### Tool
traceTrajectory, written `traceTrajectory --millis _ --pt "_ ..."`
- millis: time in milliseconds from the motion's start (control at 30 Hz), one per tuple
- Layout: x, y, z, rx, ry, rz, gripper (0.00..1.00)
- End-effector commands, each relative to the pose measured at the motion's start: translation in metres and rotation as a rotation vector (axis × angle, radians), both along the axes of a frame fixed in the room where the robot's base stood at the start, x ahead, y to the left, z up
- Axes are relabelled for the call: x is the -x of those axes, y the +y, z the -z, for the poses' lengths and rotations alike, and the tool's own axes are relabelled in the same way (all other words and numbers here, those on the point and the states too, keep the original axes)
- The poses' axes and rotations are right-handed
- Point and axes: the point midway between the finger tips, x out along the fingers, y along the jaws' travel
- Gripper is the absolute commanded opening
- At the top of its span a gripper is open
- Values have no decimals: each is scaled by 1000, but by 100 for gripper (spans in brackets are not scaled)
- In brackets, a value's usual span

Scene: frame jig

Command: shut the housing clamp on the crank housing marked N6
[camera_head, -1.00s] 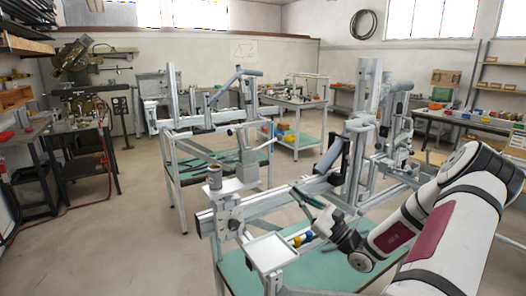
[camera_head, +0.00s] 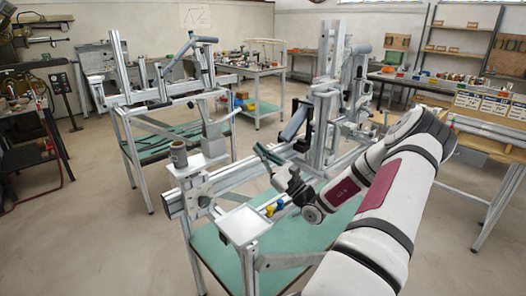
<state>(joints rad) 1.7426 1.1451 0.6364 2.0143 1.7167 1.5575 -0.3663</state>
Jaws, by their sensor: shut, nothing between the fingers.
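The near frame jig (camera_head: 240,177) is a grey aluminium frame on a green-topped bench, with a thick upright and a long rail running to the lower left. A dark-gripped lever (camera_head: 295,121) leans beside the upright. My gripper (camera_head: 264,153) is shut and empty, over the rail between the cup and the upright; I cannot tell whether it touches anything. A second, similar jig (camera_head: 150,107) stands behind at left. No N6 mark is readable, and I cannot make out which part is the crank housing or its clamp.
A dark cup (camera_head: 179,154) stands on a small plate at the rail's left end. A white tray (camera_head: 243,225) sits in front, with blue and yellow parts (camera_head: 272,209) beside it. A bench with bins (camera_head: 480,103) is at right. Floor at lower left is clear.

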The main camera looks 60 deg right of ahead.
Motion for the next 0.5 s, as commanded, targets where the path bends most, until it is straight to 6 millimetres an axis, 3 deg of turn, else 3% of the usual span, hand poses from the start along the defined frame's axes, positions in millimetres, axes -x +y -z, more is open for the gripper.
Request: traceTrajectory --millis 333,500 --pt "-57 -2 -37 1 -1 -2 0" --pt "-60 4 -61 0 0 -1 0"
